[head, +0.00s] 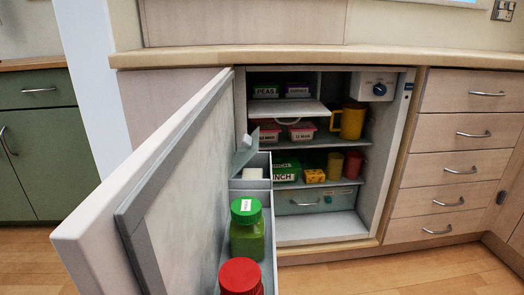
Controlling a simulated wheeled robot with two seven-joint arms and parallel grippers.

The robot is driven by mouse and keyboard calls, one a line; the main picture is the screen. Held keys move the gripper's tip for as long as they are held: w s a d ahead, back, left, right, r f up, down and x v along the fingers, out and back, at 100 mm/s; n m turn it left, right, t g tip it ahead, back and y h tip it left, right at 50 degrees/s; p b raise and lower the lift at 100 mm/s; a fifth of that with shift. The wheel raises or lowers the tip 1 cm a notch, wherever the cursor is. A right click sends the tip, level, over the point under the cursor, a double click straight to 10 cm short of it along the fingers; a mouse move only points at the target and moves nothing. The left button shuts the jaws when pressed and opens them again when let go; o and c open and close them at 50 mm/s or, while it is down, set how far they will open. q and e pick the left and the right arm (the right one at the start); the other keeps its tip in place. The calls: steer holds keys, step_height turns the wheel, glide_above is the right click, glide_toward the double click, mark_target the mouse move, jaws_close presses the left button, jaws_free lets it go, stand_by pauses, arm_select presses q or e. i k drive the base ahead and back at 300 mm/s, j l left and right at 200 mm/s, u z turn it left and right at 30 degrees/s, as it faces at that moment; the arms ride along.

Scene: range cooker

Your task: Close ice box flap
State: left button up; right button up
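The ice box (322,82) is the top left compartment inside the open fridge. Its white flap (288,109) is open, lowered forward at the compartment's bottom edge, with a small curved handle on its front edge. A green-labelled peas packet (265,91) and a purple packet (298,90) show inside the ice box above the flap. Neither of my grippers is in view.
The fridge door (150,190) stands wide open at left, its shelf holding green-lidded (246,232) and red-lidded (240,277) jars. A small door-compartment lid (245,150) is raised. Shelves hold tubs (302,131), a yellow jug (350,121) and cups. Drawers (460,133) stand right.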

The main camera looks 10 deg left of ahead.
mark_target(275, 110)
steer(key=i+l, duration=0.3)
steer(key=l, duration=0.15)
steer(key=i+l, duration=0.3)
steer(key=l, duration=0.2)
steer(key=i+l, duration=0.3)
steer(key=l, duration=0.15)
